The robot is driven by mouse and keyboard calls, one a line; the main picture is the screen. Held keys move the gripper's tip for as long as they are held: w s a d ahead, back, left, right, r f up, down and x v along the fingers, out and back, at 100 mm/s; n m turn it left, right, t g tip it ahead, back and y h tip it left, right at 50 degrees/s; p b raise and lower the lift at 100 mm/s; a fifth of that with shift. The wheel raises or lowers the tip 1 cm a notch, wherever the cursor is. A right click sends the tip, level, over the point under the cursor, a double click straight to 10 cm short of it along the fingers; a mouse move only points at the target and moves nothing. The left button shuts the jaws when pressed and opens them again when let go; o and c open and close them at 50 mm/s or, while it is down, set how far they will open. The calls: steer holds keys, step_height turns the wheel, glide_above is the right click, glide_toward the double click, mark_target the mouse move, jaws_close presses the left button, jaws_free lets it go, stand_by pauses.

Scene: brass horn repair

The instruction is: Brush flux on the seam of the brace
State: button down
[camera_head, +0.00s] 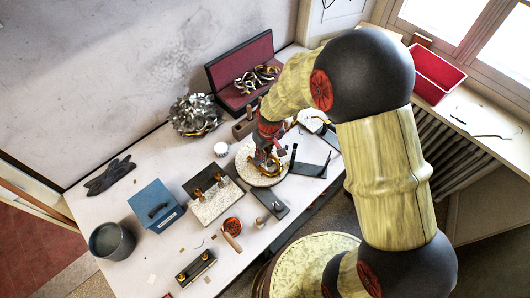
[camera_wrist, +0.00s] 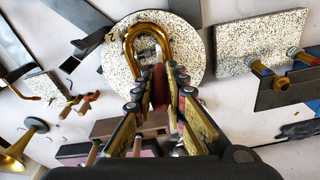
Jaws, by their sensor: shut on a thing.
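A brass U-shaped piece (camera_wrist: 148,38) lies on a round speckled plate (camera_wrist: 190,38) in the wrist view; the plate also shows in the head view (camera_head: 247,174). I cannot tell whether this brass piece is the brace, and no seam shows clearly. The fingertips overlap the near, open end of the brass U in the wrist view; touching or apart cannot be told. In the head view my gripper (camera_head: 266,150) is over the plate.
A black stand (camera_head: 310,169) is close right of the plate. A speckled board with brass fittings (camera_head: 213,203) and a blue box (camera_head: 156,206) lie left. A red-lined case (camera_head: 241,72) stands behind. Bare tabletop shows at the front left.

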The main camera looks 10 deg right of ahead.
steer(key=shift+r+p, duration=2.85)
steer(key=shift+r, duration=1.7)
steer(key=shift+s+f, duration=0.1)
